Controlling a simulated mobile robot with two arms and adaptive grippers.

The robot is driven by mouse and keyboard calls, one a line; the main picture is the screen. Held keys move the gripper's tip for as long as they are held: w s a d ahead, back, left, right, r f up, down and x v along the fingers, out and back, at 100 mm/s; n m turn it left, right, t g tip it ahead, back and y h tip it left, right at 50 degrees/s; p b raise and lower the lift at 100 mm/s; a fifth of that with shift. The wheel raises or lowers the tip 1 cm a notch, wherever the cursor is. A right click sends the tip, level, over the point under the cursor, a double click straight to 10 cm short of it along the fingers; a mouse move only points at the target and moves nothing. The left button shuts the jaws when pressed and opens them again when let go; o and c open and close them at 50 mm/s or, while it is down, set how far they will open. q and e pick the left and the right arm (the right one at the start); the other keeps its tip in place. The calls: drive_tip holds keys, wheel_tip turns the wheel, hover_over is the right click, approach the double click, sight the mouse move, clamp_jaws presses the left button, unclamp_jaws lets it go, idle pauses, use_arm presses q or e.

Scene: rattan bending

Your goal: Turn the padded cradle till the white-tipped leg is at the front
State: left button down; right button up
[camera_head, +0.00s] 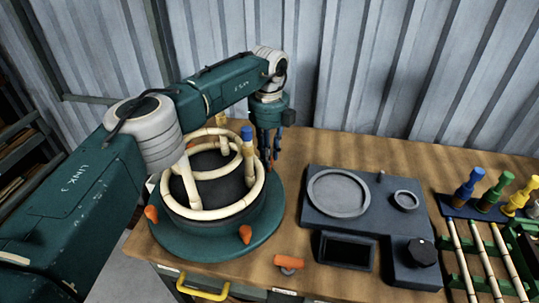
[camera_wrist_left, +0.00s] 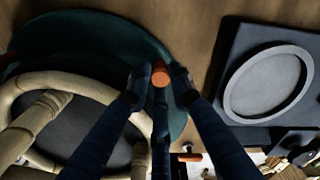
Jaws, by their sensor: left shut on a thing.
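The padded cradle is a dark round drum (camera_head: 258,204) on a green turntable disc (camera_head: 200,246). A cream rattan frame (camera_head: 213,213) of rings and upright legs sits on it. One leg at the back right has a blue tip (camera_head: 247,133). I cannot clearly make out a white tip; my arm covers part of the left side. Orange knobs stand on the disc's rim at left (camera_head: 151,214) and front (camera_head: 245,234). My left gripper (camera_head: 270,158) is at the rim's back right. In the left wrist view its fingers are shut on another orange knob (camera_wrist_left: 160,78). My right gripper is out of view.
A dark fixture with a round grey dish (camera_head: 338,193) stands right of the disc, with a small gap between. An orange-handled item (camera_head: 289,262) lies near the front table edge. Coloured pegs (camera_head: 496,190) and a rack of rods (camera_head: 485,260) are far right. A corrugated wall is behind.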

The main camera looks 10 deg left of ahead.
use_arm(q)
drive_tip(key=shift+w+r, duration=0.1)
idle(0.4)
drive_tip(key=c, duration=1.5)
unclamp_jaws()
drive_tip(key=shift+c, duration=0.2)
wheel_tip(320, 180, up, 12)
